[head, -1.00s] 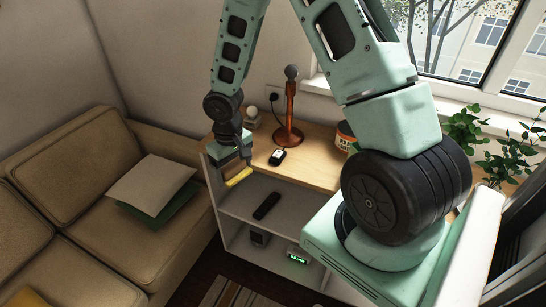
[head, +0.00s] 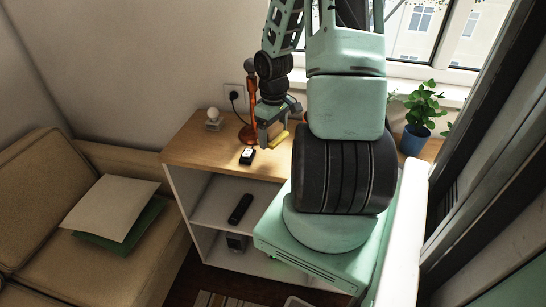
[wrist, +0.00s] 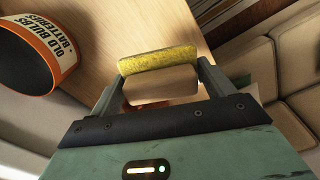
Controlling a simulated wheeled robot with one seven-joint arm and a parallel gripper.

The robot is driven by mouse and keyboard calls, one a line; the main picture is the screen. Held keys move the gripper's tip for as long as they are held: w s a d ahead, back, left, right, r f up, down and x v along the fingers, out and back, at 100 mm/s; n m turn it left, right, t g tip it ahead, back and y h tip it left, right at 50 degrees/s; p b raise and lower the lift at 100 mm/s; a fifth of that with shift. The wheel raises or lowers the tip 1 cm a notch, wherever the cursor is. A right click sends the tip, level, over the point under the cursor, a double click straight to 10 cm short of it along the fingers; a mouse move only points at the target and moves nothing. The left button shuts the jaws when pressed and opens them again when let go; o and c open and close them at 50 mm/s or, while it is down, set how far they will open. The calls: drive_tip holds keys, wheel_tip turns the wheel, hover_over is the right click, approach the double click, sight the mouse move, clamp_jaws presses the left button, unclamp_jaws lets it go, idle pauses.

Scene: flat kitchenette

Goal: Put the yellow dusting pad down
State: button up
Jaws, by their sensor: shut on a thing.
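My arm hides part of the cabinet top in the head view.
An orange-rimmed bulbs and batteries tub (wrist: 40,58) shows in the wrist view. A remote (head: 240,208) lies on the shelf. A potted plant (head: 417,139) stands right.

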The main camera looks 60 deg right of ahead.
sight(273, 161)
wheel_tip(273, 161, down, 8)
drive_tip(key=shift+r+b, duration=0.15)
drive_tip(key=shift+b, duration=0.2)
drive_tip(key=shift+a+f+b, duration=0.1)
drive_tip(key=shift+f+b, duration=0.2)
drive_tip(key=shift+f, duration=0.15)
drive_tip(key=o, duration=1)
drive_tip(key=shift+c, duration=0.2)
drive_tip(key=shift+s+f, duration=0.1)
drive_tip(key=shift+a, duration=0.2)
drive_tip(key=r, duration=0.4)
drive_tip(key=r+p, duration=0.1)
drive_tip(key=r, duration=0.3)
drive_tip(key=r+p, duration=0.1)
drive_tip(key=r, duration=0.4)
drive_tip(key=shift+d+r, duration=0.1)
drive_tip(key=shift+d, duration=0.15)
